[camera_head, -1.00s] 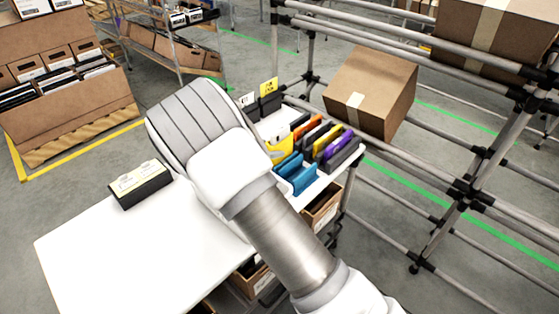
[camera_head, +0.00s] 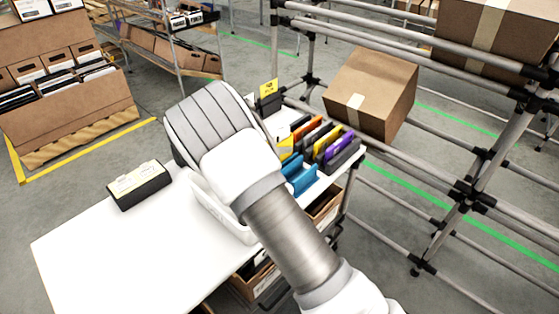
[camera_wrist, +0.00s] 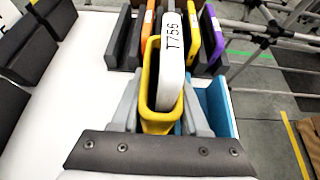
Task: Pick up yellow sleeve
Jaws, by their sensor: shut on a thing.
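The yellow sleeve (camera_wrist: 151,118) stands between the two grey fingers of my gripper (camera_wrist: 160,118) in the wrist view. It is an open-topped yellow holder with a white piece (camera_wrist: 171,60) marked T756 standing up in it. My gripper is shut on the sleeve's sides. In the head view my arm hides the gripper, and only a yellow edge of the sleeve (camera_head: 285,147) shows beside the arm. I cannot tell whether the sleeve still touches the table.
Blue holders (camera_head: 298,176) stand close to the right. Orange (camera_head: 308,128), yellow and purple (camera_head: 341,146) pieces stand in dark holders behind. A dark box (camera_head: 139,185) lies on the left of the white table (camera_head: 110,255). A tilted carton (camera_head: 372,92) rests on the rack behind.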

